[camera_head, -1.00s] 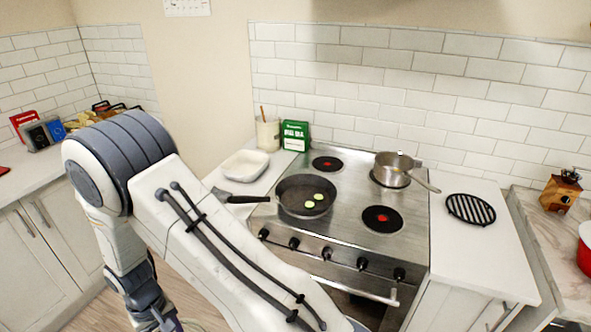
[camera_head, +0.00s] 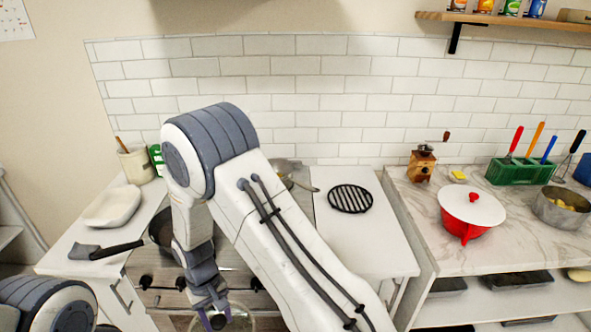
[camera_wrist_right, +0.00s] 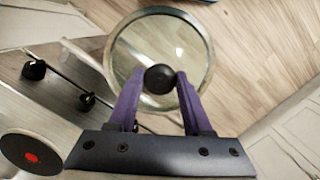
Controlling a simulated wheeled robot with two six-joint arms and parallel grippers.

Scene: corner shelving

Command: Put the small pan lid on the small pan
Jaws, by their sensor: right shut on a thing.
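A steel saucepan (camera_head: 285,166), which looks like the small pan, stands at the back right of the stove in the head view, mostly hidden by my right arm. Its handle points right. My right gripper (camera_wrist_right: 160,78) is shut on the black knob of a round glass lid (camera_wrist_right: 137,52) in the right wrist view. The lid hangs in front of the stove, above the wood floor. In the head view the right gripper (camera_head: 216,317) is at the bottom edge, with the lid's clear glass (camera_head: 243,323) partly cut off there. My left gripper is out of view.
A frying pan (camera_head: 160,228) on the stove is mostly hidden by my arm; its handle sticks out left. A white dish (camera_head: 112,206) is on the left counter. A black trivet (camera_head: 350,198) lies right of the stove. A red pot (camera_head: 470,215) stands further right.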

